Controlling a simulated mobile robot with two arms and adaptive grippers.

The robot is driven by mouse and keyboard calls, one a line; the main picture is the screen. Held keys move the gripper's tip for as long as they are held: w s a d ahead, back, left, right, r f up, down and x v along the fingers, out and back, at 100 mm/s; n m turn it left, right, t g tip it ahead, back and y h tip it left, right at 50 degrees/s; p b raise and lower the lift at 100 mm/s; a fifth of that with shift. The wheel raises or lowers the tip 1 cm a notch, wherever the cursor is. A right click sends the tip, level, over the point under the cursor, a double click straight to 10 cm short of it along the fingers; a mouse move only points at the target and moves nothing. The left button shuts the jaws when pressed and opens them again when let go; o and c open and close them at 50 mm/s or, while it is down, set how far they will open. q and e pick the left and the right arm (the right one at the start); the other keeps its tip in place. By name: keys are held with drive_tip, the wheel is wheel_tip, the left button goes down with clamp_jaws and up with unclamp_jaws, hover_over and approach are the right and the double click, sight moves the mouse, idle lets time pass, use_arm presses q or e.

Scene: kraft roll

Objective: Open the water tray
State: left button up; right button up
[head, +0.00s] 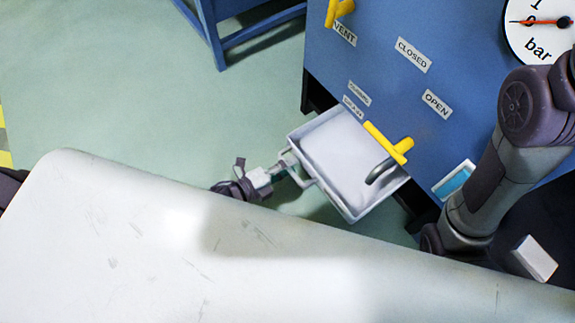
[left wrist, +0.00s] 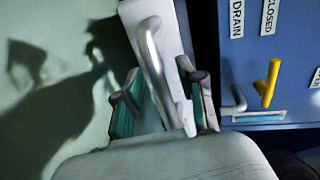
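The water tray (head: 330,200) is a white, shallow, open box in the head view. It stands out from the blue cabinet's lower front with its empty-looking inside showing. Its bar handle (head: 304,172) is on the side away from the cabinet. My left gripper (head: 288,167) is at this handle. In the left wrist view the grey handle (left wrist: 155,65) runs between the two green-padded fingers of the left gripper (left wrist: 165,103). Gaps show beside the bar, so the fingers look open around it. My right arm is at the right in the head view; its fingers do not show.
The blue cabinet (head: 385,80) carries labels, a pressure gauge (head: 540,22) and a yellow valve lever (head: 388,143). A grey spout (head: 382,170) hangs over the tray. A blue-framed stand (head: 217,50) is at the upper left. Green floor left of the tray is clear.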

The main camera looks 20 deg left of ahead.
use_arm(q)
drive_tip(key=v, duration=1.2)
drive_tip(key=shift+s+f, duration=0.1)
